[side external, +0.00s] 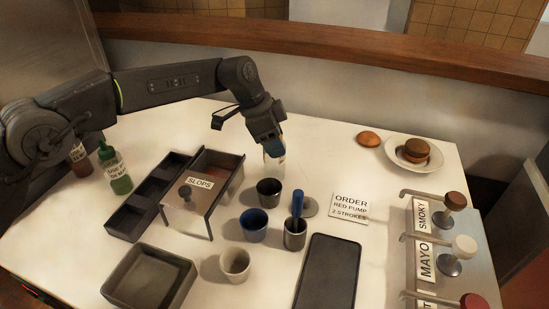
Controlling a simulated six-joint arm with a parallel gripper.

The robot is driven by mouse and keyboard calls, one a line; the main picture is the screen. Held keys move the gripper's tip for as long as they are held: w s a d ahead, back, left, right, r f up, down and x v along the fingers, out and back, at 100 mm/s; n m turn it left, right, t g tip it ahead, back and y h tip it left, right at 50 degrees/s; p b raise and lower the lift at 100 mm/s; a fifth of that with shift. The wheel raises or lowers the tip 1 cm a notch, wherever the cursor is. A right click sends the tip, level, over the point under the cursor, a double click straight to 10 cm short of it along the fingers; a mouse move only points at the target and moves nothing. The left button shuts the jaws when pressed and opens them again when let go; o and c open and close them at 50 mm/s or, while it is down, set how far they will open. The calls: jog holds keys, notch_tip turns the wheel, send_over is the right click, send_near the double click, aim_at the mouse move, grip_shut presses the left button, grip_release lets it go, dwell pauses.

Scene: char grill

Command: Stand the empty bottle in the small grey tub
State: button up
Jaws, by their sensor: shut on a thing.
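My gripper (267,137) is at the middle of the table, pointing down, shut on a pale, whitish bottle (274,153). The gripper hides most of the bottle, which looks roughly upright. I cannot tell whether its base touches the table. A square, open grey tub (150,299) sits at the front left of the table, apart from the gripper, and looks empty. A green labelled bottle (116,173) and a red-brown bottle (79,158) stand at the left, beside my arm.
The SLOPS bin (203,184) and a divided dark tray (138,209) lie between gripper and tub. Black (269,191), blue (253,227) and cream (235,265) cups and a metal pot (295,237) stand in front. Pumps (455,210) are at right.

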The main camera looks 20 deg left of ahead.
jog(key=c, duration=0.3)
jog(key=shift+r, duration=0.1)
jog(key=shift+r, duration=0.6)
jog(key=r, duration=0.3)
jog(key=shift+a, duration=0.25)
jog(key=a+r, duration=0.6)
jog(key=a, duration=0.5)
jog(key=shift+s+r, duration=0.2)
jog(key=shift+r, duration=0.15)
